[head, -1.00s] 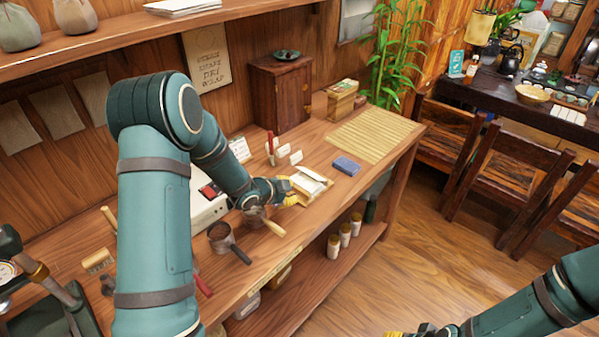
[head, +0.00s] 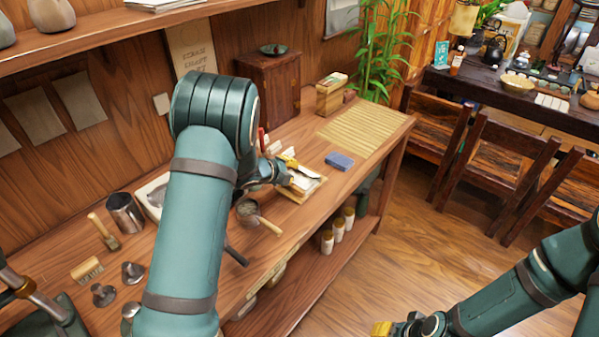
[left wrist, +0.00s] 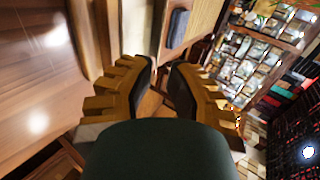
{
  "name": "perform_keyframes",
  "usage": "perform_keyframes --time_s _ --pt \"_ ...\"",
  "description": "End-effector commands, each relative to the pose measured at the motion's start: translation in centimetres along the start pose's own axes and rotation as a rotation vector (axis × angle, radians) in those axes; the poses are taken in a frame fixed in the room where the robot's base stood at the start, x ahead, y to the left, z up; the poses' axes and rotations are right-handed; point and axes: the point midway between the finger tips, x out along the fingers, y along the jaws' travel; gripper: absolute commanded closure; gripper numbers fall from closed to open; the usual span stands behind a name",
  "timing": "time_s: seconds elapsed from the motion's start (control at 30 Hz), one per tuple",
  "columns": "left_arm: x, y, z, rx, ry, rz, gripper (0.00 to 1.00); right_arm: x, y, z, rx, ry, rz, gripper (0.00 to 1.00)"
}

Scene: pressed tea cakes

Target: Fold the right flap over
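A white paper wrapper (head: 309,171) lies on a small wooden board (head: 308,192) near the front edge of the workbench. One pale flap appears raised at its right side; the tea cake cannot be made out. My left gripper (head: 287,163), with yellow fingers, is at the wrapper's far left edge, just above it. In the left wrist view the two fingers (left wrist: 165,68) stand apart with nothing between them. My right gripper (head: 381,328) is at the bottom edge, away from the bench, mostly cut off; its opening cannot be told.
A blue block (head: 339,161) lies right of the board, with a bamboo mat (head: 366,129) beyond. A strainer with a wooden handle (head: 258,217) is at the near left. A wooden cabinet (head: 270,85) stands behind. Chairs (head: 508,165) stand to the right across open floor.

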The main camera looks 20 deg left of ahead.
Motion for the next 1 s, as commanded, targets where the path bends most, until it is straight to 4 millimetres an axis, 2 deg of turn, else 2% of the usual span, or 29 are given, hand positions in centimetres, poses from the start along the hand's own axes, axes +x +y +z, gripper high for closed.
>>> perform_keyframes --time_s 0.03,0.2,0.4,0.73,0.77,0.8,0.83,1.0 --pt "1.1 0.1 -0.1 0.002 0.002 0.002 0.86 0.1 0.0 0.1 0.0 -0.001 0.0 0.53" --pt "3.8 0.1 -0.1 0.002 0.002 0.001 0.86 0.2 0.1 0.1 -0.001 -0.003 0.0 0.53" --pt "5.5 0.0 0.0 -0.001 0.001 0.0 0.86 0.3 0.1 0.2 -0.001 -0.003 -0.001 0.53" --pt "5.8 0.0 0.0 -0.001 0.0 0.0 0.86 0.3 0.1 0.2 -0.001 -0.003 0.0 0.53" --pt "5.8 0.0 0.0 -0.001 0.0 0.0 0.82 0.3 0.1 0.2 -0.001 -0.003 0.0 0.53" --pt "5.8 0.0 0.0 -0.001 0.0 0.0 0.96 0.3 0.1 0.2 -0.001 -0.003 0.0 0.53" --pt "5.8 0.0 0.0 -0.001 0.0 0.0 1.0 0.3 0.1 0.2 -0.001 -0.003 0.0 0.53" --pt "5.8 0.0 0.0 -0.001 0.0 0.0 1.0 0.3 0.1 0.2 -0.001 -0.003 0.0 0.53"
